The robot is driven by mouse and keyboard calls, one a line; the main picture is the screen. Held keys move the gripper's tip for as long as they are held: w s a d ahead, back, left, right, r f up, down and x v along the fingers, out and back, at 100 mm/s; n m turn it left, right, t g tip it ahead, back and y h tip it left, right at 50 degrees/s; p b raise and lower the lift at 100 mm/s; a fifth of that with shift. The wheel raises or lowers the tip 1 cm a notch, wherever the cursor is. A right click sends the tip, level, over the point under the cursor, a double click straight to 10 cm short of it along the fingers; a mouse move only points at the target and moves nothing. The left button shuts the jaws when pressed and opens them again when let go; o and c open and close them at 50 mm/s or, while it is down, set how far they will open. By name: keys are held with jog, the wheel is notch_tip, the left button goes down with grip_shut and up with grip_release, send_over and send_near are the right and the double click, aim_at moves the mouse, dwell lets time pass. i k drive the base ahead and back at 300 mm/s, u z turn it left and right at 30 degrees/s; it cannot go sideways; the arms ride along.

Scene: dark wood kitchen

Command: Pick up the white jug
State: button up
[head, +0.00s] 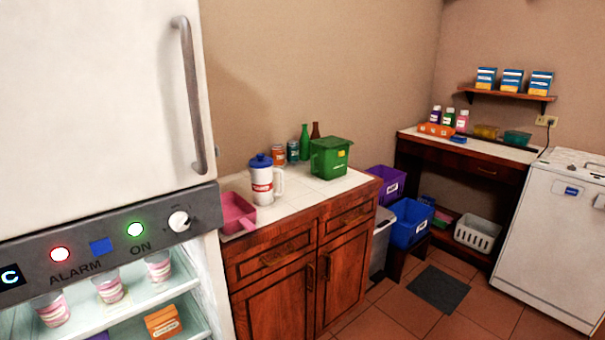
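My gripper is not in the head view.
Behind the jug are two cans (279,155), a green bottle (304,142) and a brown bottle. A green lidded bin (330,158) stands to its right. A large white fridge (100,100) fills the left foreground. Open tiled floor (400,312) lies at right.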

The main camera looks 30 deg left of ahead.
aim_at(262, 180)
jog(key=u, duration=0.25)
jog(key=i, duration=1.3)
jog(key=u, duration=0.65)
jog(key=i, duration=0.65)
jog(key=u, duration=0.2)
jog(key=k, duration=0.9)
jog(key=u, duration=0.15)
jog(key=i, duration=0.9)
jog(key=z, duration=0.05)
